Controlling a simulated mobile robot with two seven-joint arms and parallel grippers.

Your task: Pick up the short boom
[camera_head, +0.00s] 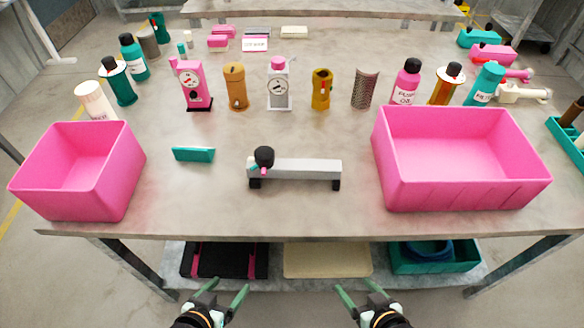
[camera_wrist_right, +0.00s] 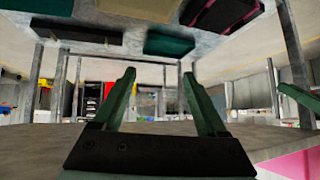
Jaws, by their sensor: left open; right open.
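No part is plainly marked as the short boom. A grey bar (camera_head: 310,170) lies left to right on black feet in the middle of the table, with a black round knob (camera_head: 264,156) at its left end; I cannot tell whether it is the short boom. A small teal block (camera_head: 193,154) lies to its left. My left gripper (camera_head: 229,286) and right gripper (camera_head: 355,286) are both open and empty, in front of the table's near edge and apart from everything on it. The right gripper's spread fingers also show in the right wrist view (camera_wrist_right: 158,74).
Pink bins stand at the left (camera_head: 120,185) and right (camera_head: 455,205) of the tabletop (camera_head: 230,215). Bottles, gauges and canisters line the back. A lower shelf holds a black tray (camera_head: 225,262), a beige one (camera_head: 328,262) and a teal one (camera_head: 465,262). The table around the bar is clear.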

